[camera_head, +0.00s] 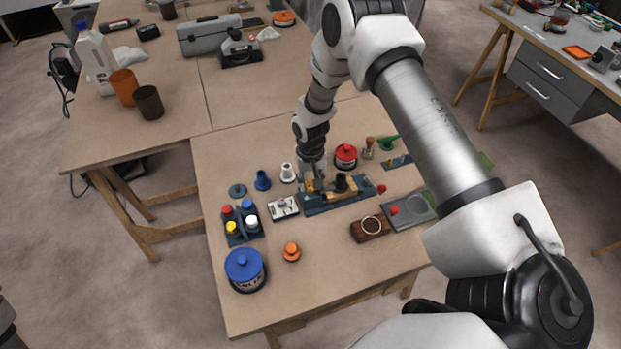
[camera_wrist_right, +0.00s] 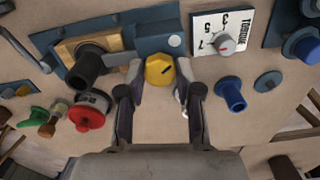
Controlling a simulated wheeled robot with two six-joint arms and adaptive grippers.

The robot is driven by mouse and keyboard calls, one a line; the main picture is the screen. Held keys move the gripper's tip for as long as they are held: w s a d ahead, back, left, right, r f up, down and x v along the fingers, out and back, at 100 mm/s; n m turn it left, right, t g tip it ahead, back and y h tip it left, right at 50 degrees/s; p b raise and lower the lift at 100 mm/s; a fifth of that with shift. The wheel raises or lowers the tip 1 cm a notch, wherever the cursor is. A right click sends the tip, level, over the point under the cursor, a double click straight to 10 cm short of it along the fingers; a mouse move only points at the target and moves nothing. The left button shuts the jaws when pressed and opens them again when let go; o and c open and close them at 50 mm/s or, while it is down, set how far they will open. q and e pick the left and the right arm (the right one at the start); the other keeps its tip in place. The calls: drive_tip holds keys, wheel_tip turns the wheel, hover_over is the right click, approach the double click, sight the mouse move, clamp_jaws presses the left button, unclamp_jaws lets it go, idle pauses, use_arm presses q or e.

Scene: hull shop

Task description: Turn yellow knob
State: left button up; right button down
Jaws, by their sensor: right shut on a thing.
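The yellow knob (camera_wrist_right: 159,70) sits on the front part of a blue base plate (camera_wrist_right: 125,42) and has a dark pointer line on its top. My right gripper (camera_wrist_right: 162,82) reaches down over it and is shut on the knob, one finger on each side. In the head view my right gripper (camera_head: 312,182) is at the left part of the blue plate (camera_head: 345,201), and only a sliver of the yellow knob (camera_head: 309,185) shows. My left gripper is in neither view.
A white torque dial (camera_wrist_right: 222,38) stands close beside the knob. A black cylinder on a brass block (camera_wrist_right: 88,62) shares the plate. A red-topped can (camera_head: 346,153), blue spool (camera_head: 263,180) and blue tin (camera_head: 245,270) stand around.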

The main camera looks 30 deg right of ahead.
sight(311, 184)
drive_tip(key=shift+m, duration=0.7)
drive_tip(key=c, duration=0.8)
unclamp_jaws()
drive_tip(key=shift+o, duration=0.2)
wheel_tip(311, 184, up, 12)
